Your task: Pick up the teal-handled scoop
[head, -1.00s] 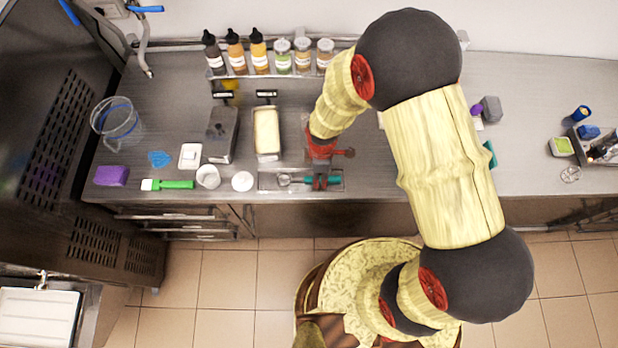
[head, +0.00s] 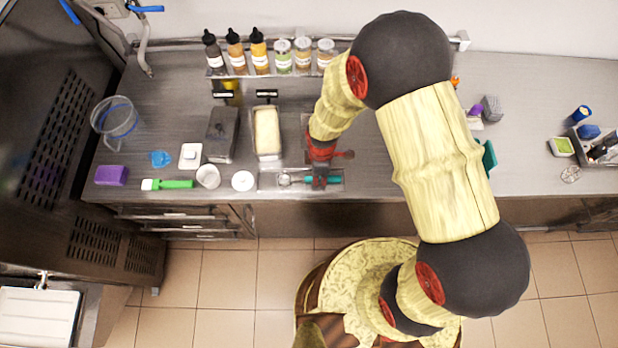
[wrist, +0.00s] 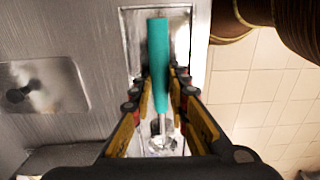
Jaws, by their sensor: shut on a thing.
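The teal-handled scoop (wrist: 157,60) lies lengthwise along a shallow metal tray (wrist: 203,28) in the wrist view. Its metal bowl end (wrist: 162,147) is near the bottom, partly hidden by my gripper. My gripper (wrist: 161,88) points down and is shut on the teal handle, one finger on each side. In the head view my gripper (head: 320,181) is at the tray (head: 265,180); whether the scoop still touches the tray cannot be told.
A white round lid (head: 243,181), a white cup (head: 208,176) and a green-handled tool (head: 176,184) lie left of the tray. A filled pan (head: 267,133) stands behind it. Bottles and jars line the back shelf. The counter's front edge runs close to the tray.

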